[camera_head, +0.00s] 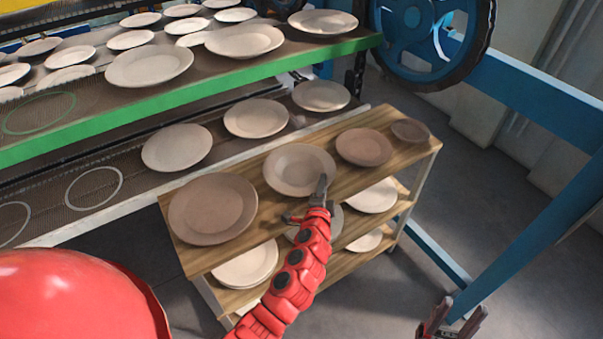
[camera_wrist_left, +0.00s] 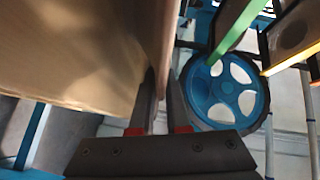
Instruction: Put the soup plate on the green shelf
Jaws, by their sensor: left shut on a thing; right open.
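The soup plate (camera_head: 300,165), a pale plate with a sunken middle, is at the middle of the wooden trolley top. I cannot tell whether it rests there or is slightly raised. My left gripper (camera_head: 321,187) is shut on its near right rim. The green shelf (camera_head: 215,92) is the green-edged rack level at upper left. It holds several plates and an empty green circle (camera_head: 38,113). My right gripper (camera_head: 452,320) is open and empty at bottom right.
A large brown plate (camera_head: 212,205) and two smaller brown plates (camera_head: 364,146) (camera_head: 411,130) lie on the trolley top. More plates sit on its lower boards. The lower rack level has plates (camera_head: 177,147) and empty white circles (camera_head: 93,188). A blue wheel (camera_head: 425,35) and frame stand at right.

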